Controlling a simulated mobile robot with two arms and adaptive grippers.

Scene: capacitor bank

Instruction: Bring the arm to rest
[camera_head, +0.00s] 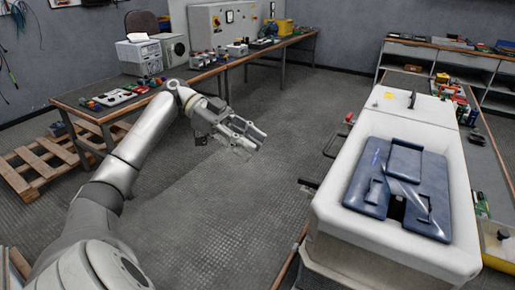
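My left arm (150,135) comes in from the lower left and reaches forward over the floor. Its gripper (254,141) is in mid-air between the long workbench and the white unit. The two fingers are apart, and nothing shows between them. The gripper touches nothing that I can see. My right arm and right gripper are not in view.
A white unit (342,222) with dark blue blocks (402,163) in its open top stands at the right. A long workbench (90,109) with electronics runs along the left and back. Wooden pallets (35,165) lie at the left. Grey floor (225,215) is clear between.

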